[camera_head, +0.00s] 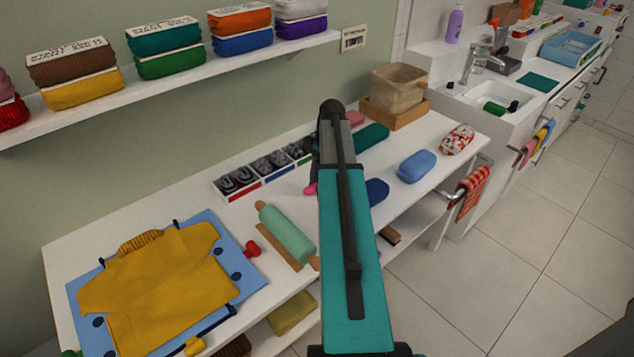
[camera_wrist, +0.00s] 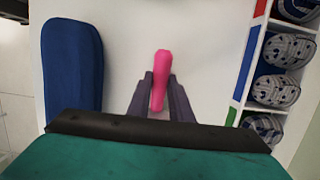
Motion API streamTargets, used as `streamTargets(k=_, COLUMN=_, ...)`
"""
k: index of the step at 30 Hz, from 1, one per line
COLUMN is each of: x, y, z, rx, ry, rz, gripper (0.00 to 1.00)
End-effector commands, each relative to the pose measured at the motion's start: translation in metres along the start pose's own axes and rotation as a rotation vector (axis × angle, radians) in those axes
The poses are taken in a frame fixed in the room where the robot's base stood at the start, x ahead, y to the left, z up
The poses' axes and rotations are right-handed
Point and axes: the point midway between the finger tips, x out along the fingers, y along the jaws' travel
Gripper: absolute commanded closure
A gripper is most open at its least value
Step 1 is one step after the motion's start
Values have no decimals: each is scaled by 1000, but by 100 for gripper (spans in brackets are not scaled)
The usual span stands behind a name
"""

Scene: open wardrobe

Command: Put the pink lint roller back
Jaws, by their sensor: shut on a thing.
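The pink lint roller (camera_wrist: 161,70) shows in the wrist view as a narrow pink shape. It sits between the two dark fingers of my gripper (camera_wrist: 160,80), which are shut on it. It is above or on the white tabletop (camera_wrist: 200,50); the gap, if any, cannot be told. In the head view only a small pink bit (camera_head: 311,189) shows at the left edge of my teal arm, beside the sock box. My arm hides the gripper and most of the roller there.
A white box of rolled socks (camera_head: 222,192) lies left of my arm. A teal roller (camera_head: 287,232) on a wooden board is nearer. Blue pads (camera_head: 416,166) lie to the right, one also in the wrist view (camera_wrist: 72,70). A yellow shirt (camera_head: 160,285) lies at front left.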

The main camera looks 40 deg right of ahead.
Motion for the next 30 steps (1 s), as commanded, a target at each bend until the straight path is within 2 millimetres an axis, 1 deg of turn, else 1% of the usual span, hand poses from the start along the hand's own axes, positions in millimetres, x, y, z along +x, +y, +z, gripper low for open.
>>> streamTargets(k=6, x=2, y=-1, z=0, rx=-1, ry=0, rz=0, gripper=100)
streamTargets(k=7, x=2, y=-1, z=0, rx=-1, ry=0, rz=0, gripper=79)
streamTargets(k=10, x=2, y=-1, z=0, rx=-1, ry=0, rz=0, gripper=63)
streamTargets(k=11, x=2, y=0, z=0, rx=-1, ry=0, rz=0, gripper=59)
streamTargets(k=17, x=2, y=0, z=0, rx=-1, ry=0, rz=0, gripper=59)
streamTargets(k=18, x=2, y=0, z=0, rx=-1, ry=0, rz=0, gripper=56)
streamTargets(k=30, x=2, y=0, z=0, rx=-1, ry=0, rz=0, gripper=56)
